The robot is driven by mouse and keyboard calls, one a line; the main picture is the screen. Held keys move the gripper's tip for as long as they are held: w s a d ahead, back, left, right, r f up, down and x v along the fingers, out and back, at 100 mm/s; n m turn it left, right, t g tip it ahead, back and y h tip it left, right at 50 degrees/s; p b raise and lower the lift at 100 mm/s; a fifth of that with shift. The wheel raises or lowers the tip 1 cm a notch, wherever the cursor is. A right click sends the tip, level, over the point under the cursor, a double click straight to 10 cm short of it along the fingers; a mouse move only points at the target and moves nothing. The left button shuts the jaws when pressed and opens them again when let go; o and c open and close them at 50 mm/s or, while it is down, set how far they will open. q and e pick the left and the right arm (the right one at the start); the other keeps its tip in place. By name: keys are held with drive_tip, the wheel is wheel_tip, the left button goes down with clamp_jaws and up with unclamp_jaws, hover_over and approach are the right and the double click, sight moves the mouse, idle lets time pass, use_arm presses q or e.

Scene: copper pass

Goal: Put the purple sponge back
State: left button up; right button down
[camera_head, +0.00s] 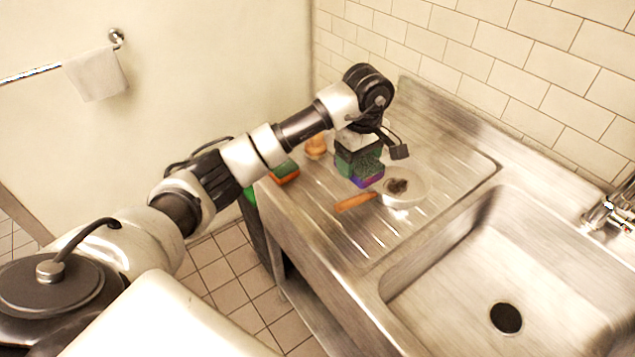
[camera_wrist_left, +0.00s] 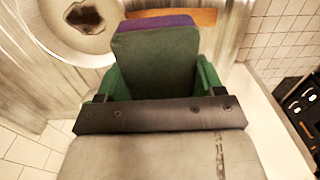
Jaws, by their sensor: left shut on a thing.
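The purple sponge (camera_head: 369,182) has a dark green scouring side and hangs from my left gripper (camera_head: 359,160) above the ribbed drainboard. In the left wrist view the sponge (camera_wrist_left: 156,50) sits between the green fingers of the gripper (camera_wrist_left: 155,82), which are shut on it. Its dark green face is toward that camera and a purple edge shows at its far end. I cannot tell whether its lower end touches the drainboard. My right gripper is not in view.
A white dish (camera_head: 413,198) with a dark stain lies close right of the sponge, beside an orange-brown stick (camera_head: 355,201). An orange-and-green sponge (camera_head: 286,173) and a brown item (camera_head: 316,147) stand left. The sink (camera_head: 450,285) is empty, with a tap (camera_head: 610,211) at right.

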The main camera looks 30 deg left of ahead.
use_arm(q)
drive_tip(key=p, duration=0.3)
approach(304, 197)
drive_tip(key=d, duration=0.3)
drive_tip(key=shift+w+f, duration=0.25)
drive_tip(key=a+f, duration=0.1)
drive_tip(key=a+f+p, duration=0.1)
drive_tip(key=a, duration=0.1)
drive_tip(key=shift+s+f, duration=0.3)
drive_tip(key=shift+f, duration=0.1)
wheel_tip(304, 197, down, 3)
drive_tip(key=shift+f+p, duration=0.15)
drive_tip(key=shift+p, duration=0.55)
drive_tip(key=shift+f, duration=0.15)
drive_tip(key=shift+f+b, duration=0.2)
drive_tip(key=shift+b, duration=0.1)
drive_tip(key=o, duration=0.9)
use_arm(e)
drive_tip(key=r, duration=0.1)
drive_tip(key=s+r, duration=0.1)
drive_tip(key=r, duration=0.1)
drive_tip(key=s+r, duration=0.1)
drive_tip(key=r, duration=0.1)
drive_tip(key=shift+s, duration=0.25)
use_arm(q)
drive_tip(key=shift+r, duration=0.1)
